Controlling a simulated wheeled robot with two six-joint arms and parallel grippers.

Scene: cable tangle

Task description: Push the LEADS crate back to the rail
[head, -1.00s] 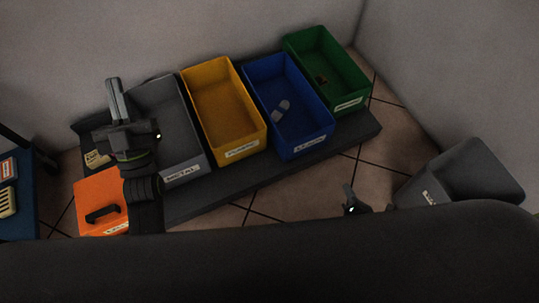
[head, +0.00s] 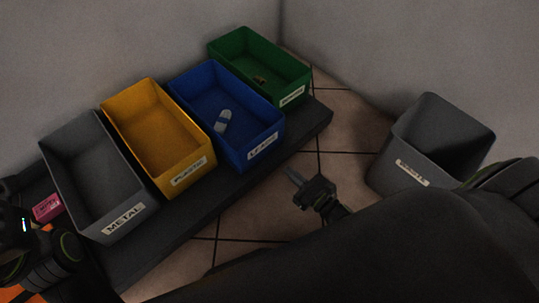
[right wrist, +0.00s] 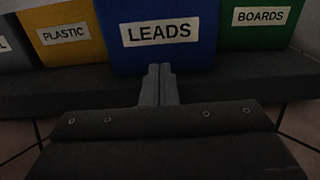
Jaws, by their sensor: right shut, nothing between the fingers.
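The blue LEADS crate (head: 226,113) stands on the dark low platform between the yellow and green crates, with a small light object (head: 223,121) inside. Its front edge sits a little forward, close to the platform's front edge. In the right wrist view the LEADS crate (right wrist: 158,50) front and label are straight ahead. My right gripper (head: 296,177) is shut and empty, in front of the platform and apart from the crate in the head view. Its closed fingers (right wrist: 159,84) point at the crate's front. My left gripper (head: 22,228) is partly in view at the lower left edge; its fingers are unclear.
The grey METAL crate (head: 84,142), yellow PLASTIC crate (head: 150,165) and green BOARDS crate (head: 240,40) share the platform (head: 192,205). A grey bin (head: 400,160) stands on the tiled floor at right. A pink item (head: 47,208) lies left of the METAL crate.

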